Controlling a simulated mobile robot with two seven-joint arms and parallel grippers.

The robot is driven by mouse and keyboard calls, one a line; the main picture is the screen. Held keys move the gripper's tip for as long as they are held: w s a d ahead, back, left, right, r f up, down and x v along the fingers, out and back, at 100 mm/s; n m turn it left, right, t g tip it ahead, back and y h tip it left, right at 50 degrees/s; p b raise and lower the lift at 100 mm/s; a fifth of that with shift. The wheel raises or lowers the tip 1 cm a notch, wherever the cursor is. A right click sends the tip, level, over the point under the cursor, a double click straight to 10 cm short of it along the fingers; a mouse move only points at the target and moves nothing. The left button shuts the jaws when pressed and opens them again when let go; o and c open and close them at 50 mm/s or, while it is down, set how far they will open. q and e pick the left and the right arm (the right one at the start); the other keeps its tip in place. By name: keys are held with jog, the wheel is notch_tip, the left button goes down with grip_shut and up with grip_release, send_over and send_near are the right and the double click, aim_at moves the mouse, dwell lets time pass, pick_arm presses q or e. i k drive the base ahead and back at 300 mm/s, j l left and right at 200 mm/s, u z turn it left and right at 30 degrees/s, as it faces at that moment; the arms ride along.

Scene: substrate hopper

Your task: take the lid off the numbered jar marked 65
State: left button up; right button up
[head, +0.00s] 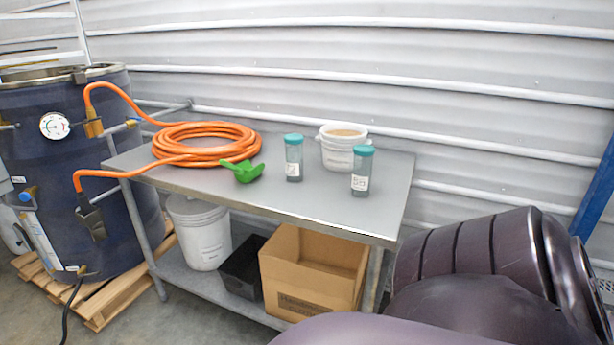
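Two clear jars with teal lids stand upright on the metal table (225,180), and both lids are on. The left jar (294,163) has a white label whose mark is too small to read. The right jar (361,168), nearer the table's right end, has a white label with what look like two digits. I cannot tell for certain which jar is marked 65. Neither gripper is in view; only dark purple parts of my own body show at the lower right.
A white bucket (341,154) stands just behind and between the jars. A green scoop (242,171) and a coiled orange hose (205,140) lie to the left. A cardboard box (290,272), a black bin (241,268) and a lidded white bucket (198,234) sit on the lower shelf.

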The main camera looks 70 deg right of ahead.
aim_at(362, 166)
jog(key=i+j+z, duration=0.4)
jog(key=z, duration=0.15)
jog(key=i+z, duration=0.1)
jog(key=z, duration=1.85)
